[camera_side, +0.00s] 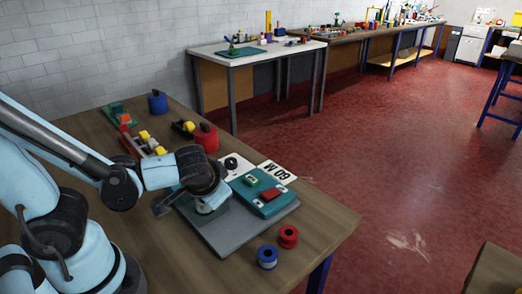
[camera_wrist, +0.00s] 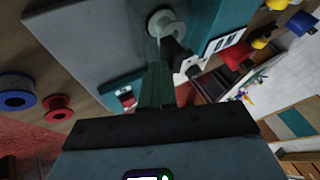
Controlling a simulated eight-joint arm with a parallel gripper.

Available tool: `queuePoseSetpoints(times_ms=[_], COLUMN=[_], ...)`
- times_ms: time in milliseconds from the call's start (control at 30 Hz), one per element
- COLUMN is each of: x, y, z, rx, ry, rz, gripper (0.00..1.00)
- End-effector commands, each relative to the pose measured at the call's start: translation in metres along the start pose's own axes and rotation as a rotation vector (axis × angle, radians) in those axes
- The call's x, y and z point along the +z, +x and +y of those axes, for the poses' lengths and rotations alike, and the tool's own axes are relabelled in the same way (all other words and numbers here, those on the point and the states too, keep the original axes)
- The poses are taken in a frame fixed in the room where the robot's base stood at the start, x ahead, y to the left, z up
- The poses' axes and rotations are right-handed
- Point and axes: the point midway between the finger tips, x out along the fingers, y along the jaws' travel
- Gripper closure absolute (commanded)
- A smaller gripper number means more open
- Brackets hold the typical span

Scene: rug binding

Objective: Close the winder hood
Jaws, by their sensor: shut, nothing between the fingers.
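The winder stands at the front of the wooden table in the side view: a grey base plate (camera_side: 232,236) with a teal housing (camera_side: 277,206) carrying a red part. I cannot clearly tell which panel is the hood or how far open it is. In the wrist view, a grey plate (camera_wrist: 90,40), a teal panel (camera_wrist: 215,14) and a pale round spool-like part (camera_wrist: 165,22) show ahead of my gripper. My gripper (camera_wrist: 158,72) is shut and empty, its tips close to the round part; contact is unclear. In the side view my wrist hides the fingertips.
A blue spool (camera_side: 267,256) and a red spool (camera_side: 288,236) stand at the front right of the winder. A red pot (camera_side: 206,138) and a blue pot (camera_side: 157,103) stand behind. A white "60 M" card (camera_side: 277,172) lies at the winder's far edge.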

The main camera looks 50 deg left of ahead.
Motion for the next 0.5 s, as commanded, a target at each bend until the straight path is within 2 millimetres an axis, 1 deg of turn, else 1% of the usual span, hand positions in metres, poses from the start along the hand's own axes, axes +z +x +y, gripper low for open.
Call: queuePoseSetpoints(times_ms=[33,133,433,467,500], x=[0.001,0.001,0.0,0.0,0.0], y=[0.001,-0.002,-0.018,-0.02,-0.024], z=[-0.005,0.0,0.035,0.038,0.036], rx=[-0.022,-0.019,-0.002,0.0,-0.001], ry=[-0.003,-0.001,0.004,0.005,0.002], rz=[-0.003,-0.003,0.001,0.002,0.001], gripper=[1.0,1.0,1.0,1.0,1.0])
